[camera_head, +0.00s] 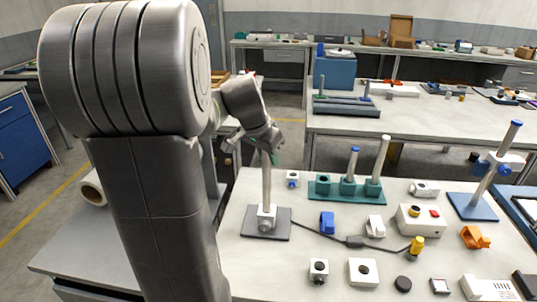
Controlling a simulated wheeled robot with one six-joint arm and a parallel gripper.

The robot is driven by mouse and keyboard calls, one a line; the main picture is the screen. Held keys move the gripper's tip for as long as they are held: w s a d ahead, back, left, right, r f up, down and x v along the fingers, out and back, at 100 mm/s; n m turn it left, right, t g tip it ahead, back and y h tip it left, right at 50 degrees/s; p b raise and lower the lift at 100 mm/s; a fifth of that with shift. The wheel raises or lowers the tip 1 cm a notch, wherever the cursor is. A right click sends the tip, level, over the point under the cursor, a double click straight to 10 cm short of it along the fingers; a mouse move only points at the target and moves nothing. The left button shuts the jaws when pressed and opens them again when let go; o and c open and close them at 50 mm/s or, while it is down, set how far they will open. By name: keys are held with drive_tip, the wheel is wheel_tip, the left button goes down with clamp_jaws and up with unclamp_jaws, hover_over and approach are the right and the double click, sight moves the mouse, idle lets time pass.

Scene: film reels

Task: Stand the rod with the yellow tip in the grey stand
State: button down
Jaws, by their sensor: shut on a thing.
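My gripper (264,147) is at the centre left and is shut on the upper part of an upright pale metal rod (266,182). The top of this rod is hidden by the gripper, so I see no yellow tip. The grey stand (278,228) is a flat dark plate on the near bench with a light block on it. The rod's lower end meets this block; I cannot tell how deep it sits. The rod looks nearly vertical.
A green rack (327,197) right of the stand holds upright rods, one blue-tipped (353,163). A blue stand (467,207) with a tilted blue-tipped rod is at the right. A black cable runs from near the grey stand to a yellow piece (417,244). Small blocks lie around.

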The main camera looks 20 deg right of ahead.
drive_tip(key=c, duration=1.1)
unclamp_jaws()
drive_tip(key=shift+c, duration=0.2)
drive_tip(key=v, duration=1.3)
drive_tip(key=shift+s+a+r, duration=0.15)
drive_tip(key=shift+a+r, duration=0.05)
drive_tip(key=shift+r, duration=0.1)
drive_tip(key=p+x, duration=0.1)
drive_tip(key=x, duration=1.1)
drive_tip(key=shift+w+d+f, duration=0.25)
drive_tip(key=shift+d, duration=0.1)
